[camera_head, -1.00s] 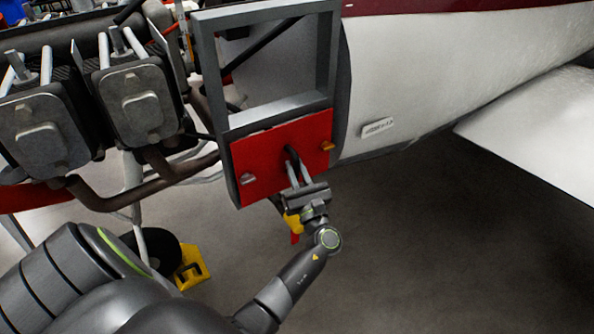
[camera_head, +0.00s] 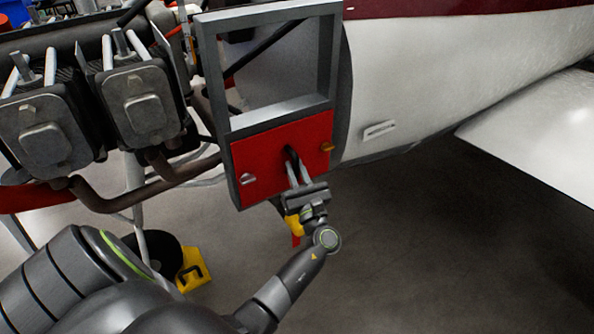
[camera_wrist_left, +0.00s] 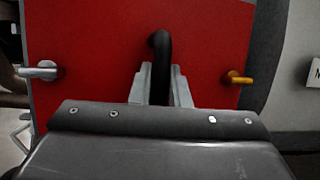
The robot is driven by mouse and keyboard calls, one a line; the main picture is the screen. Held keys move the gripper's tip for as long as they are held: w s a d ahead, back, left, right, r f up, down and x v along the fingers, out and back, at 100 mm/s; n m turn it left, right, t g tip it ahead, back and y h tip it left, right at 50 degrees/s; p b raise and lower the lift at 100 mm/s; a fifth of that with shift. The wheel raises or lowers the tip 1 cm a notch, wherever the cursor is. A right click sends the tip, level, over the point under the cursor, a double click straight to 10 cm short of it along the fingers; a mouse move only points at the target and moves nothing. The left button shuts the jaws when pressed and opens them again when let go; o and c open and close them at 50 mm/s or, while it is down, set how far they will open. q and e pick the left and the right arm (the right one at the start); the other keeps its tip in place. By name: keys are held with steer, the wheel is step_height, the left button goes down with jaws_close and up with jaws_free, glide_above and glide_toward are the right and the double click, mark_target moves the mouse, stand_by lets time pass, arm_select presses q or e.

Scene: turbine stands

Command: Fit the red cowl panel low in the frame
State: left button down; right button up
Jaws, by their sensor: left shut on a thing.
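The red cowl panel (camera_head: 262,160) sits in the lower opening of the grey frame (camera_head: 209,75), below the crossbar. It has a black handle in its middle, a silver latch (camera_head: 248,179) on the left and an orange latch (camera_head: 327,147) on the right. My left gripper (camera_head: 293,165) is shut on the black handle. In the left wrist view the red panel (camera_wrist_left: 100,50) fills most of the picture and both fingers (camera_wrist_left: 160,85) flank the black handle (camera_wrist_left: 161,55). Whether the panel is fully flush in the frame, I cannot tell. My right gripper is not in view.
Engine cylinders (camera_head: 140,105) and brown pipes (camera_head: 150,195) stand to the left of the frame. The white fuselage (camera_head: 440,80) with a small label plate is on the right. A yellow object (camera_head: 190,268) lies on the floor. The floor at lower right is clear.

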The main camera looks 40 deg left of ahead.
mark_target(296, 173)
arm_select(q)
steer(key=shift+w+a+r, duration=0.1)
steer(key=shift+r, duration=0.35)
steer(key=c, duration=1.6)
jaws_free()
steer(key=shift+a, duration=0.1)
steer(key=shift+c, duration=0.2)
steer(key=o, duration=0.3)
steer(key=shift+a+f, duration=0.2)
steer(key=shift+f, duration=0.1)
steer(key=shift+o, duration=1.1)
steer(key=shift+f, duration=0.2)
steer(key=shift+d, duration=0.1)
steer(key=shift+s+d+f, duration=0.3)
steer(key=shift+s+d, duration=0.05)
steer(key=shift+d, duration=0.1)
steer(key=shift+b+v, duration=1.15)
steer(key=shift+v, duration=1.7)
steer(key=shift+r, duration=0.15)
